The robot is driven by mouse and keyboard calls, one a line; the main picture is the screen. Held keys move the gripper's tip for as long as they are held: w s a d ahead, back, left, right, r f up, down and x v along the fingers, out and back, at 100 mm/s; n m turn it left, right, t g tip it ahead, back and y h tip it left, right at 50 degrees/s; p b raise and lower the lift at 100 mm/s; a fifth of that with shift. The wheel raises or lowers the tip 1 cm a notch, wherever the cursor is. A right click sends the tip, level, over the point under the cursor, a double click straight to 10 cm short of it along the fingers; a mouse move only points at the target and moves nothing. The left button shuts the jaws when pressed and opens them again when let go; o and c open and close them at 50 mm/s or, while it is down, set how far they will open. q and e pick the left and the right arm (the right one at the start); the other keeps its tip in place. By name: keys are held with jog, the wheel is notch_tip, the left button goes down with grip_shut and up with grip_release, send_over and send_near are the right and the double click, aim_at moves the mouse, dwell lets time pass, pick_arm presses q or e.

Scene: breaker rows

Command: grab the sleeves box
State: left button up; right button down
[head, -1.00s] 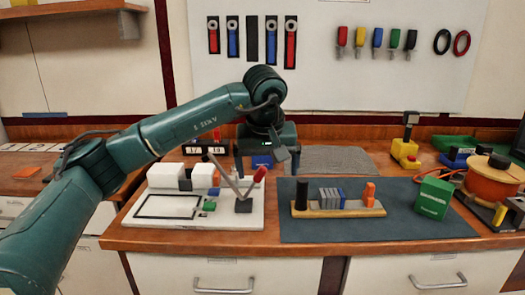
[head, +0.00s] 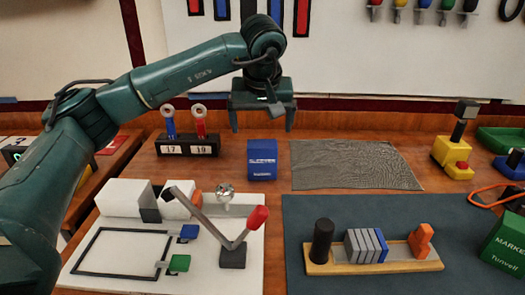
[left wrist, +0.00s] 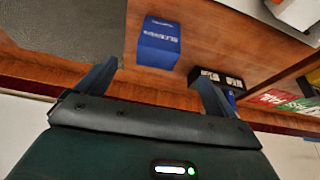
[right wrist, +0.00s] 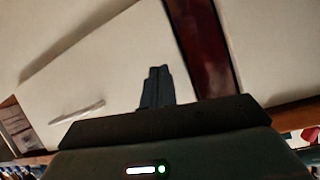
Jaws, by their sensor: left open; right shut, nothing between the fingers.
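The sleeves box (head: 262,160) is a small blue box with white lettering. It stands on the wooden bench behind the white panel board. It also shows in the left wrist view (left wrist: 160,42), beyond the fingertips and between their lines. My left gripper (head: 263,122) is open and empty, pointing down above and behind the box, apart from it. Its two fingers also show in the left wrist view (left wrist: 153,78). My right gripper (right wrist: 156,85) is shut and empty in the right wrist view, facing pale cabinet fronts; it is not in the head view.
A black stand (head: 187,146) with red and blue tags stands left of the box. A grey mat (head: 355,165) lies to its right. In front are the white board (head: 95,270) with a raised lever (head: 205,213) and a blue mat (head: 400,205) with a wooden rail.

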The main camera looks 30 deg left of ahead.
aim_at(262, 155)
pick_arm(q)
jog(key=x, duration=0.7)
jog(key=shift+f, duration=0.2)
jog(key=x, duration=0.5)
jog(key=shift+w+a+f, duration=0.15)
jog(key=shift+w+a, duration=0.05)
jog(key=shift+w, duration=0.3)
jog(key=c, duration=1.3)
jog(key=shift+o, duration=0.2)
